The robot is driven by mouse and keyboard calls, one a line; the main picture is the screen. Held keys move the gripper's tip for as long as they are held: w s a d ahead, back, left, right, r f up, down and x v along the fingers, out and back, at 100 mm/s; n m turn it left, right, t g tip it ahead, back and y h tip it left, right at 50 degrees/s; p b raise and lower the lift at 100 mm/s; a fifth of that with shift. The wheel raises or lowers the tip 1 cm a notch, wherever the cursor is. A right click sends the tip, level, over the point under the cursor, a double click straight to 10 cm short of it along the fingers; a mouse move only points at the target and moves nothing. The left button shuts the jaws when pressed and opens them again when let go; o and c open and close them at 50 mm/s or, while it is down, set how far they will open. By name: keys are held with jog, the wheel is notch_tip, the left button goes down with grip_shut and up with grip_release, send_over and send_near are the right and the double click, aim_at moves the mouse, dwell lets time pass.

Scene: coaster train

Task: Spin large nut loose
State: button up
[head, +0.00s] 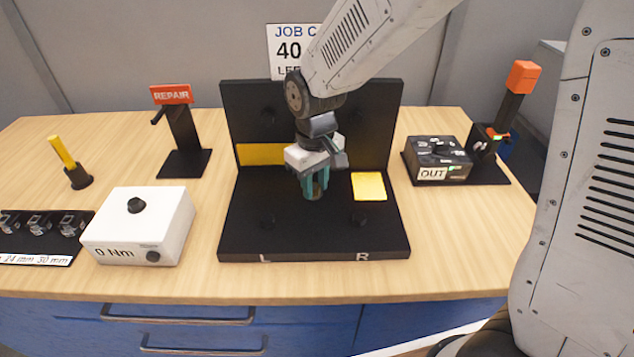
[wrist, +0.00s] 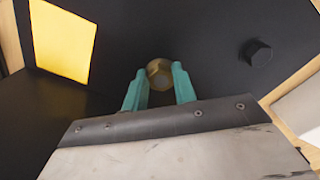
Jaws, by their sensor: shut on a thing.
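The large nut (wrist: 160,74) is a brass-coloured ring around a grey centre, seen from above in the wrist view. It sits at the middle of the black fixture (head: 310,235), between the tips of my gripper. My gripper (head: 315,190), with teal fingers, points down and is shut on the nut. In the wrist view the fingertips (wrist: 160,85) meet its near sides. In the head view the fingers hide most of the nut. I cannot tell how far it has turned.
A yellow square (head: 369,186) lies on the fixture right of my gripper. A white 0 Nm box (head: 138,228) and sockets (head: 38,224) stand left. A REPAIR stand (head: 183,135) is behind them. An OUT box (head: 438,160) stands right. The front bench strip is clear.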

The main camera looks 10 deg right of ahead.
aim_at(316, 187)
jog(key=n, duration=0.4)
jog(key=shift+d+f+n, duration=0.1)
jog(key=shift+f+n, duration=0.05)
jog(key=shift+n, duration=0.15)
jog(key=shift+d+n, duration=0.1)
jog(key=shift+n, duration=2.4)
jog(key=o, duration=1)
jog(key=shift+c, duration=0.2)
jog(key=shift+o, duration=0.2)
jog(key=shift+w, duration=0.1)
jog(key=shift+w+r, duration=0.1)
jog(key=shift+r, duration=0.5)
notch_tip(316, 187, up, 7)
jog(key=shift+f, duration=0.15)
